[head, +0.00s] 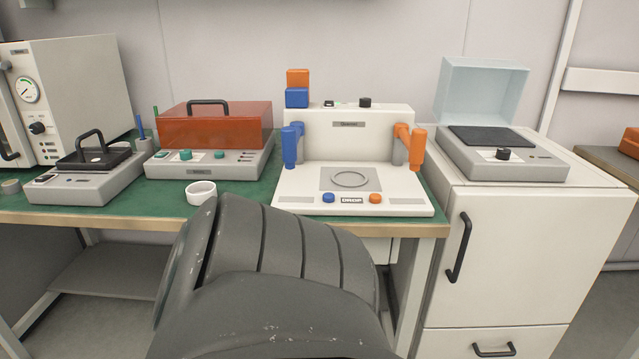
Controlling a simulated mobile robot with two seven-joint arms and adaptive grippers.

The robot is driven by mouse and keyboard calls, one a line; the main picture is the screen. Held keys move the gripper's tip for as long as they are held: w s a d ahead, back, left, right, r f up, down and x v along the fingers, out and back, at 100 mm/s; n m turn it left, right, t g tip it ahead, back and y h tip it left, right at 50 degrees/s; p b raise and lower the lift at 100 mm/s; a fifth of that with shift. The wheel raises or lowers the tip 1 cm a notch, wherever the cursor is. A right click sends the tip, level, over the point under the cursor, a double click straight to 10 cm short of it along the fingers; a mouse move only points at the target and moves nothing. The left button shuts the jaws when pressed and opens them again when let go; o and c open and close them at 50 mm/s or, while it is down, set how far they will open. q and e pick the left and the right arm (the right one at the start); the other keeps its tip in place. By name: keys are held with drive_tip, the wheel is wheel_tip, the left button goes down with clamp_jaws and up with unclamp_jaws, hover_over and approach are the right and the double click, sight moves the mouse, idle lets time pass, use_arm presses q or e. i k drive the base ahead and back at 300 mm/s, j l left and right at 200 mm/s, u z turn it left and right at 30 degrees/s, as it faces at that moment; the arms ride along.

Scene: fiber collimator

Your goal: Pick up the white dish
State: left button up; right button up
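The white dish (201,193) is a small round open cup. It stands upright on the green bench top near the front edge, left of the white machine with blue and orange handles. No gripper fingers show in the head view. A large dark grey ribbed part of my own body fills the lower middle of the picture, just below the dish.
The white machine (350,146) stands right of the dish. Behind the dish is a grey unit with an orange cover (216,127). A small grey device (85,185) with a black handle sits to the left. The green bench (150,207) is clear beside the dish.

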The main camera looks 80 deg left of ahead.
sight(197, 193)
drive_tip(key=k+u, duration=0.15)
drive_tip(key=u, duration=2.95)
drive_tip(key=j+z, duration=0.15)
drive_tip(key=z, duration=0.25)
drive_tip(key=k+j+z, duration=0.1)
drive_tip(key=z, duration=0.3)
drive_tip(key=k+j+z, duration=0.1)
drive_tip(key=z, duration=0.35)
drive_tip(key=k+j+z, duration=0.1)
drive_tip(key=j+z, duration=0.15)
drive_tip(key=z, duration=0.15)
